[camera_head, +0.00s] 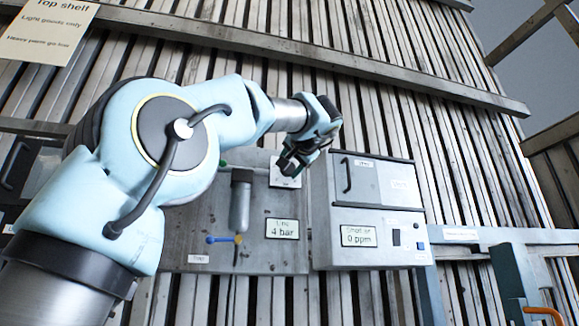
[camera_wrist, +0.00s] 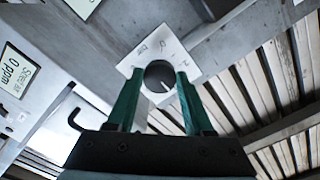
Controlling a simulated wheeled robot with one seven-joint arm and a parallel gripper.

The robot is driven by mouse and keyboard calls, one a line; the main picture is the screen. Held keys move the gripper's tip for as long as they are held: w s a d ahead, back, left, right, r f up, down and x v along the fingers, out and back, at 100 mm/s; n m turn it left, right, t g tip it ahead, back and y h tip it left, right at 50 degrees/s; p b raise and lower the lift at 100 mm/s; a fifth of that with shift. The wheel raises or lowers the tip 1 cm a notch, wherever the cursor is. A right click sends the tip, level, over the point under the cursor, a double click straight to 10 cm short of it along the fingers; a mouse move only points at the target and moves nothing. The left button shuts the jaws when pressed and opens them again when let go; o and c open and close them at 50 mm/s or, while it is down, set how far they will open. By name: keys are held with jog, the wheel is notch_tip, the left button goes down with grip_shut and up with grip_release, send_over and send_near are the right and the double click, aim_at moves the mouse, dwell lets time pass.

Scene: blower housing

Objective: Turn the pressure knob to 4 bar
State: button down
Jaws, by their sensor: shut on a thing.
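The pressure knob (camera_wrist: 158,74) is a dark round knob on a white square plate (camera_wrist: 178,57), with a pale pointer line on its face. In the wrist view my gripper (camera_wrist: 160,77) has one green finger on each side of the knob and is shut on it. In the head view my gripper (camera_head: 291,164) is at the panel, in front of the plate (camera_head: 286,181), and hides the knob. Below it, the line display (camera_head: 282,229) reads 4 bar.
A grey box (camera_head: 375,190) with a handle and a display (camera_head: 358,235) reading 0 ppm stands just right of the knob. A grey cylinder (camera_head: 240,205) and a blue-handled valve (camera_head: 222,239) are at lower left. A slatted wall lies behind.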

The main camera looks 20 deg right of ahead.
jog(key=shift+c, duration=1.4)
grip_release()
jog(key=s+a+b, duration=0.1)
jog(key=s+b, duration=0.3)
jog(key=s, duration=0.6)
jog(key=shift+s, duration=0.4)
jog(key=shift+a, duration=0.1)
